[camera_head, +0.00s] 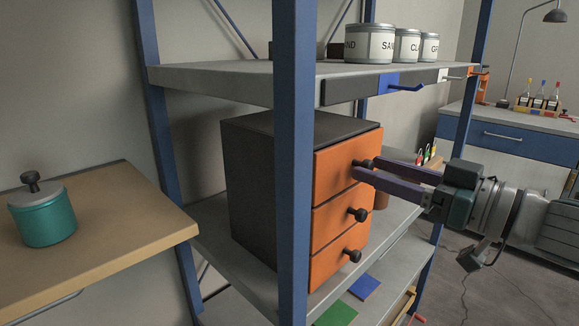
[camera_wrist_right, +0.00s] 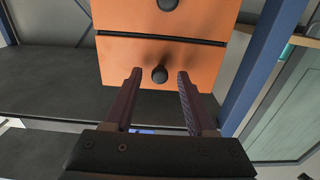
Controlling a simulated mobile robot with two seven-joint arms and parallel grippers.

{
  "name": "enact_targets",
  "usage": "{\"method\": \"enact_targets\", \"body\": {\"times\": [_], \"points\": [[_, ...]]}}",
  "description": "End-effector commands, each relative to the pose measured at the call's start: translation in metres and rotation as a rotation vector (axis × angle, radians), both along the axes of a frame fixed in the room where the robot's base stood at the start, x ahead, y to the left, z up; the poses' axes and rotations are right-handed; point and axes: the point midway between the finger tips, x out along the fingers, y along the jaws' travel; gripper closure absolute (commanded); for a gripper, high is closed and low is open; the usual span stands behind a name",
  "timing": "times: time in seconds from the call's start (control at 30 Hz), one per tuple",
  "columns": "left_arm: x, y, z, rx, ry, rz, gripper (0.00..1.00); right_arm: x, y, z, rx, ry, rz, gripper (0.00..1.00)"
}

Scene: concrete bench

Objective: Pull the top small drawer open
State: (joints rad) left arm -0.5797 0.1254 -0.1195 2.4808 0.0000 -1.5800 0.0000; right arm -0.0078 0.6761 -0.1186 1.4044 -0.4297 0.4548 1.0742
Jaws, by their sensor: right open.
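A dark cabinet (camera_head: 255,190) with three orange drawers stands on the middle shelf of the blue-posted rack. The top drawer (camera_head: 335,172) looks closed, flush with the drawers below. Its black knob (camera_head: 361,162) is partly covered by my right gripper (camera_head: 367,167), which reaches in from the right. In the right wrist view a knob (camera_wrist_right: 160,74) shows between the tips of my open right gripper (camera_wrist_right: 159,74), with a gap on each side. The middle drawer's knob (camera_head: 358,214) and the bottom drawer's knob (camera_head: 352,255) are clear. My left gripper is not in view.
A blue post (camera_head: 293,130) stands just left of the drawer fronts. The upper shelf (camera_head: 230,80) holds labelled canisters (camera_head: 369,44); a blue hook (camera_head: 405,87) sticks out from its edge. A teal lidded pot (camera_head: 44,218) stands on a wooden table at left.

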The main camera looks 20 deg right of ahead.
Motion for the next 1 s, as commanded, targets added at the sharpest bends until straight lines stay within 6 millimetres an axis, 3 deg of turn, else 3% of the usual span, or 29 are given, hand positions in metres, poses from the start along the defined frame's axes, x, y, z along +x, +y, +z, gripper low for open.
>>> {"method": "enact_targets", "body": {"times": [0.1, 0.6, 1.0], "points": [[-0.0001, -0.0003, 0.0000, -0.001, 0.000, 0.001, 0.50, -0.0002, -0.0001, 0.0000, 0.000, 0.000, 0.000, 0.45], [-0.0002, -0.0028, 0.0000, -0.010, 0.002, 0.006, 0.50, -0.0003, -0.0002, 0.0000, -0.001, 0.000, 0.000, 1.00], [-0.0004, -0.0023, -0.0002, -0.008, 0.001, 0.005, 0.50, -0.0003, -0.0002, 0.0001, -0.001, 0.000, 0.000, 1.00]]}}
